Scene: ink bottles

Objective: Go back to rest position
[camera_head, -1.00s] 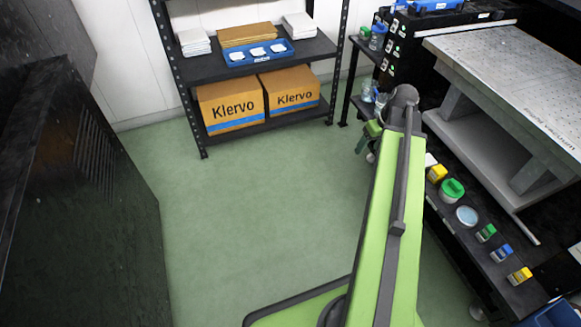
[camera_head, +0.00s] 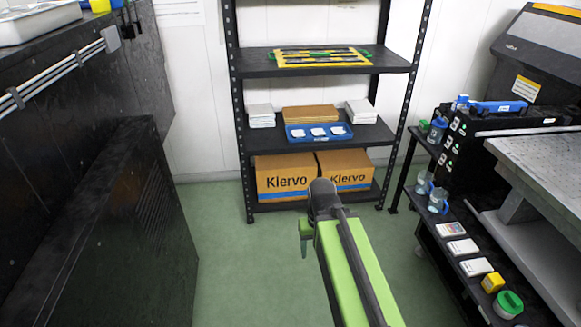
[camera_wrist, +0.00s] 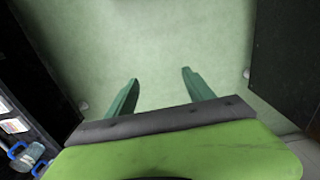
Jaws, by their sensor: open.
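My gripper (camera_wrist: 160,90) shows in the wrist view with its two green fingers spread apart. It is open, with nothing between the fingers, above bare green floor. In the head view my green arm reaches up from the bottom middle. Its end stands in front of the lower boxes on the shelf rack, and the gripper (camera_head: 304,240) shows only in part at its left side.
A shelf rack (camera_head: 322,130) with Klervo boxes (camera_head: 283,180) stands ahead. A low bench with bottles (camera_head: 438,200) and a green-lidded jar (camera_head: 508,304) runs along the right. A dark cabinet (camera_head: 105,225) stands left. Green floor (camera_head: 245,285) between them is clear.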

